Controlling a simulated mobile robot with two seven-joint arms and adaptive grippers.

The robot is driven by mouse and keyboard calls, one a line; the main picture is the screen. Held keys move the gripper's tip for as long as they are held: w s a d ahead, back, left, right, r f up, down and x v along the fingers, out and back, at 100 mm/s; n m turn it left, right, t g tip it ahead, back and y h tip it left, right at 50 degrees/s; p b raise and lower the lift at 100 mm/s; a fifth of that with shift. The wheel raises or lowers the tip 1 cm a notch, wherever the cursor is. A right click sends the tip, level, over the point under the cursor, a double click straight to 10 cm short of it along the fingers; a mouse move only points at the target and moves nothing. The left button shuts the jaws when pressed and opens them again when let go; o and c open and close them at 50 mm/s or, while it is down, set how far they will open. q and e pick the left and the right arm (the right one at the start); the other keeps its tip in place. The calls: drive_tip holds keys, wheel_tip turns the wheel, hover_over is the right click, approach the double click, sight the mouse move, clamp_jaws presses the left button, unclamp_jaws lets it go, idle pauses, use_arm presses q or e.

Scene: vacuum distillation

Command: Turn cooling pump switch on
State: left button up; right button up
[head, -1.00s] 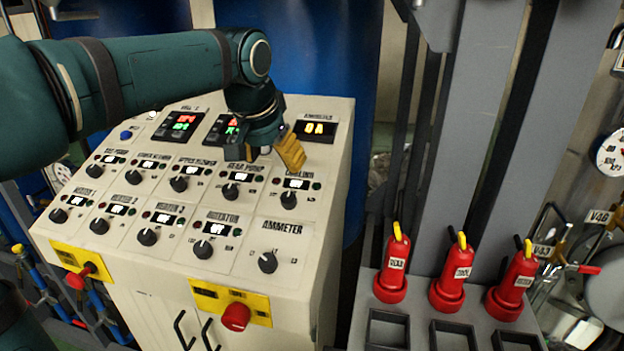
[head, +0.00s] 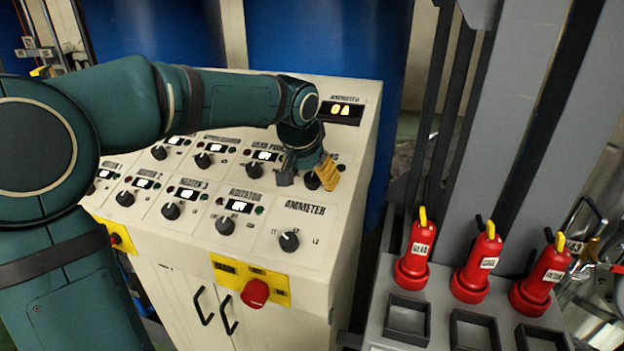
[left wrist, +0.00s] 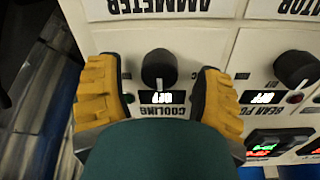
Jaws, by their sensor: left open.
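The cooling pump switch is a black rotary knob (left wrist: 159,68) on the cream control panel (head: 262,225). In the left wrist view, upside down, it has a "COOLING" label and a small display (left wrist: 162,97) that appears to read OFF. My left gripper (left wrist: 160,85) is open, with one yellow finger on each side of the knob and a visible gap to both. In the head view my left gripper (head: 312,178) is over the panel's upper right and partly hides the knob. Whether the fingertips reach down to the knob's depth is unclear. My right gripper is not in view.
The gear pump knob (left wrist: 292,68) is close beside one finger. The ammeter knob (head: 289,241) is below my gripper in the head view. A red emergency button (head: 255,293) sticks out from the panel front. Red handled plugs (head: 416,255) stand to the right.

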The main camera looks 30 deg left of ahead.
use_arm(q)
drive_tip(key=shift+w+f, duration=0.15)
drive_tip(key=shift+f, duration=0.25)
clamp_jaws()
drive_tip(key=shift+m, duration=0.3)
drive_tip(key=m+p, duration=0.2)
drive_tip(key=m, duration=0.3)
drive_tip(key=shift+d+r+p, duration=0.1)
drive_tip(key=shift+r+p, duration=0.05)
drive_tip(key=shift+p, duration=0.2)
drive_tip(key=m+p, duration=0.1)
drive_tip(key=m, duration=0.2)
drive_tip(key=shift+m, duration=0.3)
drive_tip(key=shift+m+g+p, duration=0.3)
drive_tip(key=shift+m+p, duration=0.55)
drive_tip(key=shift+m, duration=0.55)
